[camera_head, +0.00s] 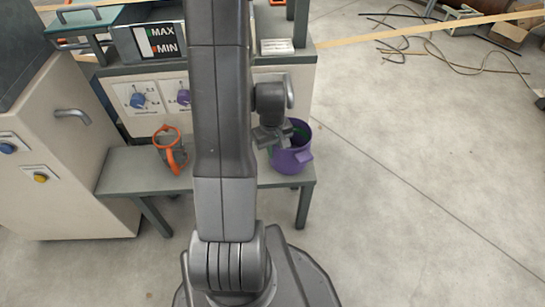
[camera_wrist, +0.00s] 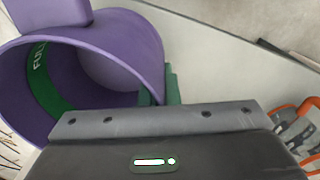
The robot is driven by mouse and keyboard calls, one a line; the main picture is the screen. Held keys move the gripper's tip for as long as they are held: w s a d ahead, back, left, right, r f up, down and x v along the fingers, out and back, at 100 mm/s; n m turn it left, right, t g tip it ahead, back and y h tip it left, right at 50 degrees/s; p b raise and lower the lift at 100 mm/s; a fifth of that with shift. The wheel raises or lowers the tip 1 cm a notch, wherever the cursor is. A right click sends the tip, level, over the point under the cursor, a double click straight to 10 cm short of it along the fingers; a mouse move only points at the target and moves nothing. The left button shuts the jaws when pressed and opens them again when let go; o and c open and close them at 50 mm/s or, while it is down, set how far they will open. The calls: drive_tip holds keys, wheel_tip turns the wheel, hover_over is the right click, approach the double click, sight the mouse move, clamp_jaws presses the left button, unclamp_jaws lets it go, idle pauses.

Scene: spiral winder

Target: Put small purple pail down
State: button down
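The small purple pail (camera_head: 293,158) shows in the head view in front of the right end of the low grey bench (camera_head: 133,166). Its open mouth faces up, toward the camera. My gripper (camera_head: 270,136) is at the pail's left rim. In the wrist view the pail (camera_wrist: 120,48) fills the upper left, with a green band marked "FULL" inside. My gripper (camera_wrist: 158,92) has green fingertips on both sides of the pail wall and appears shut on it. Whether the pail's bottom touches the bench cannot be told.
A machine panel with blue and purple knobs (camera_head: 138,100) stands behind the bench. Open floor lies to the right, with cables (camera_head: 430,45) farther back.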

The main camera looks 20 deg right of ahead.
sight(273, 163)
wheel_tip(273, 163, down, 3)
drive_tip(key=shift+f+b, duration=0.1)
drive_tip(key=shift+b, duration=0.45)
drive_tip(key=shift+w+f, duration=0.15)
drive_tip(key=shift+f, duration=0.05)
drive_tip(key=shift+r, duration=0.1)
drive_tip(key=shift+f, duration=0.2)
drive_tip(key=c, duration=1.7)
unclamp_jaws()
